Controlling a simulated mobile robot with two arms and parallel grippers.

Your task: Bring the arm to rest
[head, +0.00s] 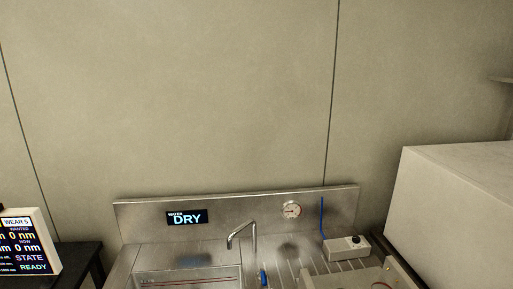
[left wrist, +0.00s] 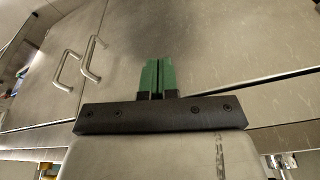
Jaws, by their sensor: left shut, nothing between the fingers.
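My left gripper (left wrist: 158,78) shows in the left wrist view, with two green fingers side by side above a dark bar. The fingers are shut and nothing is between them. They point toward a plain beige-grey surface with panel seams. Neither arm shows in the head view. My right gripper is in no view.
In the head view a steel sink unit (head: 130,215) stands against the wall, with a curved faucet (head: 253,238), a "DRY" display (head: 187,217) and a round gauge (head: 292,210). A lit screen (head: 22,245) is at left, a large pale box (head: 455,200) at right. Metal handles (left wrist: 63,68) show in the wrist view.

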